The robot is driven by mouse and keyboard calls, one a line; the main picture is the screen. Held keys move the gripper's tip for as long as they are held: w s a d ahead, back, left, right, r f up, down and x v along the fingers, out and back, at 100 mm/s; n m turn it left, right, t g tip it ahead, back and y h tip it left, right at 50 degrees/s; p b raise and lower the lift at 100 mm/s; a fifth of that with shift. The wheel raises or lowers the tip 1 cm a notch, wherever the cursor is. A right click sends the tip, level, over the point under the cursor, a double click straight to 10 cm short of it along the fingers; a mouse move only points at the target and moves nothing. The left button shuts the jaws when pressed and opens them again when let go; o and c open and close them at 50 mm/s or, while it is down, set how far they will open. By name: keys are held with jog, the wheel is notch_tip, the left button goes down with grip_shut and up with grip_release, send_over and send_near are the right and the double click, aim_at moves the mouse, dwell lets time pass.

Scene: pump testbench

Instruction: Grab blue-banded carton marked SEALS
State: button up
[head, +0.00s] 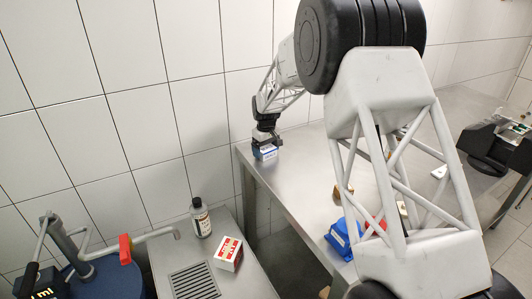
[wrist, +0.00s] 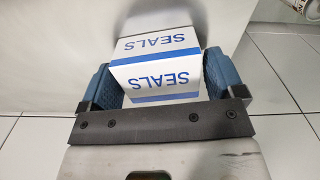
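The white carton with blue bands and blue SEALS lettering (wrist: 158,80) sits between the two fingers of my gripper (wrist: 162,88) in the wrist view. It is turned slightly relative to the fingers. The blue finger pads stand wide apart, one on each side, very close to the carton; contact is hard to make out. In the head view the carton (head: 265,153) is at the far left corner of the metal table, with my gripper (head: 265,141) directly above and around it. The carton's underside is hidden.
The metal table (head: 290,178) has blue and red items (head: 340,237) farther right, partly behind my arm. A lower bench (head: 245,285) holds a dark bottle (head: 200,218) and a red-and-white carton (head: 228,254). A tiled wall stands close behind the table.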

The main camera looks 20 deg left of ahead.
aim_at(266, 148)
jog(key=c, duration=0.7)
jog(key=shift+r, duration=0.1)
jog(key=shift+r, duration=0.8)
notch_tip(266, 148, up, 2)
jog(key=shift+s, duration=0.1)
jog(key=s+d, duration=0.2)
jog(key=s, duration=0.2)
jog(key=s+d, duration=0.3)
jog(key=s, duration=0.2)
jog(key=s+d+r, duration=0.1)
jog(key=s+d, duration=0.1)
jog(key=s, duration=0.3)
jog(key=shift+d+r, duration=0.1)
jog(key=shift+d, duration=0.15)
